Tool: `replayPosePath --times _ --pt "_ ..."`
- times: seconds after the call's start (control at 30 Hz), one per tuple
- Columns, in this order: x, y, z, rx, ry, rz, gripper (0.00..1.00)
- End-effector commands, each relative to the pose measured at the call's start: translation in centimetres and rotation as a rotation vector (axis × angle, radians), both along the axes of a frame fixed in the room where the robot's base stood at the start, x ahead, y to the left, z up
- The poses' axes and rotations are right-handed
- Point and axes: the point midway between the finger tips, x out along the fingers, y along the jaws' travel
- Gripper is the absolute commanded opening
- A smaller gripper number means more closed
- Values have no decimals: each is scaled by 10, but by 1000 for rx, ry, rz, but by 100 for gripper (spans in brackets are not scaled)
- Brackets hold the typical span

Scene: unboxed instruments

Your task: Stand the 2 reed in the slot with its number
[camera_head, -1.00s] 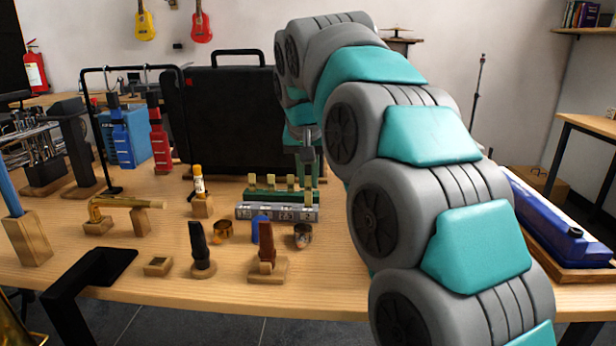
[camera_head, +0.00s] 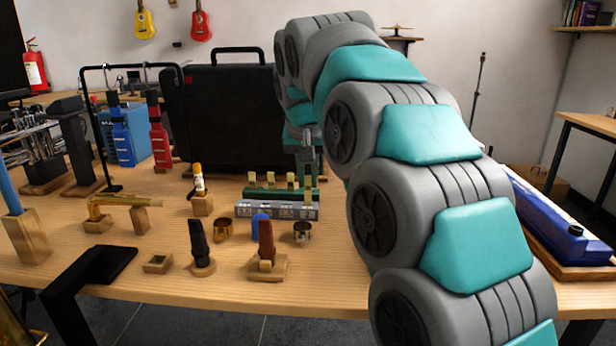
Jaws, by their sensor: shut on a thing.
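My gripper (camera_head: 308,176) is pointing down at the back middle of the table, shut on a pale, narrow reed (camera_head: 309,197). The reed hangs upright at the right end of the silver numbered rack (camera_head: 277,211). Its lower end meets the rack's top edge in the picture; I cannot tell whether it is in a slot. The number on the reed is too small to read, and the rack's labels are blurred. Behind the rack is a green holder (camera_head: 258,193) with several pale reeds (camera_head: 272,179) standing in it.
Mouthpieces on wooden stands (camera_head: 267,246), (camera_head: 201,248) and metal rings (camera_head: 223,229), (camera_head: 302,231) stand in front of the rack. A black case (camera_head: 225,125) stands behind. A blue case (camera_head: 545,218) lies at right. The front table edge is mostly clear.

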Motion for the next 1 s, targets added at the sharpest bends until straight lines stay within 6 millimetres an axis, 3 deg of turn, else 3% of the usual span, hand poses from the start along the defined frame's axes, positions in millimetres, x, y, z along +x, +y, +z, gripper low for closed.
replayPosePath --times 1.0 --pt "0 0 -15 0 0 -1 0"
